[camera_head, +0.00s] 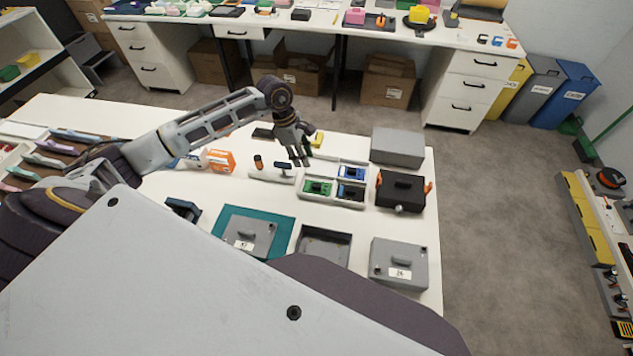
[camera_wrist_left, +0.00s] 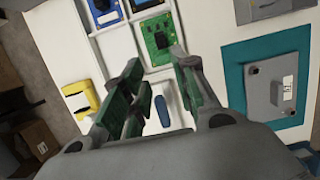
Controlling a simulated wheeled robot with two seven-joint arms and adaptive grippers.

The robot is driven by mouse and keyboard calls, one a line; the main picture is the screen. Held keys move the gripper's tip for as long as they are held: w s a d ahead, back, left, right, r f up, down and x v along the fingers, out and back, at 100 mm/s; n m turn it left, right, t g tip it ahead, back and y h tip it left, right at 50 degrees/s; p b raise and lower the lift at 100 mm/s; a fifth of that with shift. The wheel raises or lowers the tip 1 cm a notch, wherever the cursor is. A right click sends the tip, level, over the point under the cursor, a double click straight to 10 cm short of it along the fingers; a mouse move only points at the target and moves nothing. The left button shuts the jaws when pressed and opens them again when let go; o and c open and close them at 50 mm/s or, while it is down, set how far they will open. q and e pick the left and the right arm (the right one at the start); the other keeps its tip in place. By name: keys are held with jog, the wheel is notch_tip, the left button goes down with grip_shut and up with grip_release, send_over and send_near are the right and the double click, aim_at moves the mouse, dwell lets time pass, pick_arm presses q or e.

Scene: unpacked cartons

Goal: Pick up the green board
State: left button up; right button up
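The green board (camera_head: 317,187) lies in the front left compartment of a white divided tray (camera_head: 334,203) on the white table. The board also shows in the left wrist view (camera_wrist_left: 158,36), just beyond my fingertips and apart from them. My left gripper (camera_head: 300,161) is above the table, just behind and left of the tray. In the left wrist view, its fingers (camera_wrist_left: 160,66) are spread with nothing held between them. My right gripper is not in view.
Blue boards (camera_head: 352,172) lie in other tray compartments. A black box with orange handles (camera_head: 401,191) stands right of the tray, and a grey box (camera_head: 397,147) behind it. A teal mat (camera_head: 226,222) with a grey box lies in front. A yellow object (camera_wrist_left: 80,98) is near the gripper.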

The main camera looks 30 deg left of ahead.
pick_arm(q)
jog(key=shift+r, duration=0.1)
dwell(0.3)
jog(key=p, duration=0.1)
send_over(315, 184)
jog(key=a, duration=0.2)
notch_tip(315, 184, down, 7)
jog(key=shift+s+f, duration=0.1)
jog(key=shift+s, duration=0.05)
jog(key=shift+d+f, duration=0.15)
jog(key=shift+f, duration=0.4)
jog(key=shift+d+f+p, duration=0.1)
jog(key=shift+f+p, duration=0.05)
jog(key=shift+p, duration=0.15)
